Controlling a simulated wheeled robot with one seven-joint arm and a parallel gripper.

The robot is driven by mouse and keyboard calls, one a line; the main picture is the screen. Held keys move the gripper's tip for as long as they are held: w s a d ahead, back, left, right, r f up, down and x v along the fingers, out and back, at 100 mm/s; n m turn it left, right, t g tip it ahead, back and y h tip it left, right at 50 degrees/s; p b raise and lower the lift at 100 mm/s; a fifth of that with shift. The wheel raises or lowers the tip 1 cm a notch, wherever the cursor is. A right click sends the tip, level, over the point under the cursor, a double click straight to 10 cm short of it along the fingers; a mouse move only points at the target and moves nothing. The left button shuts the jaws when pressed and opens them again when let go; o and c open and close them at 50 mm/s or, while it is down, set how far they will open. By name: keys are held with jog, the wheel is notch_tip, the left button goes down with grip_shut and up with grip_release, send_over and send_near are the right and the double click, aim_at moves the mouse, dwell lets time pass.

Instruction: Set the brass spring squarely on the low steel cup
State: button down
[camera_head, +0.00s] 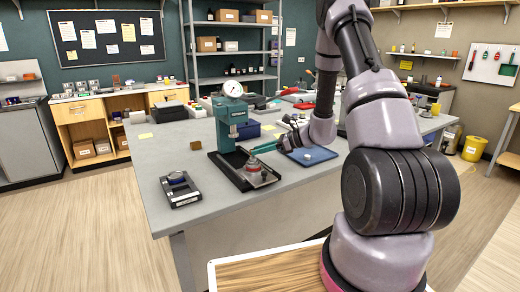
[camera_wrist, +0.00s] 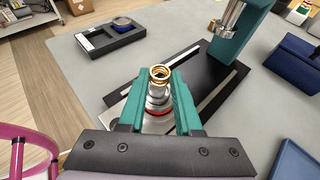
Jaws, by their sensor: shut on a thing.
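The brass spring (camera_wrist: 161,74) stands upright in the wrist view, between the teal fingertips of my gripper (camera_wrist: 158,84), which is shut on it. My gripper (camera_head: 258,149) also shows in the head view, coming in from the right at the dial press. Below the spring is the steel cup (camera_wrist: 157,97), with a red ring (camera_wrist: 158,112) under it. The cup (camera_head: 253,169) sits on the press's dark base in the head view. The fingers hide part of the spring and cup, so I cannot tell whether the two touch.
The teal press (camera_head: 230,120) with a round dial rises just behind my gripper. A black tray (camera_head: 181,200) with a round blue-rimmed part lies to its left. A blue mat (camera_head: 309,156) lies to the right. The bench's front left is mostly clear.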

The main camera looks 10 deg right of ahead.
jog(key=shift+f, duration=0.7)
jog(key=c, duration=0.5)
grip_release()
jog(key=v, duration=1)
jog(key=shift+s+d+r, duration=0.15)
jog(key=shift+s+d, duration=0.05)
jog(key=shift+d, duration=0.1)
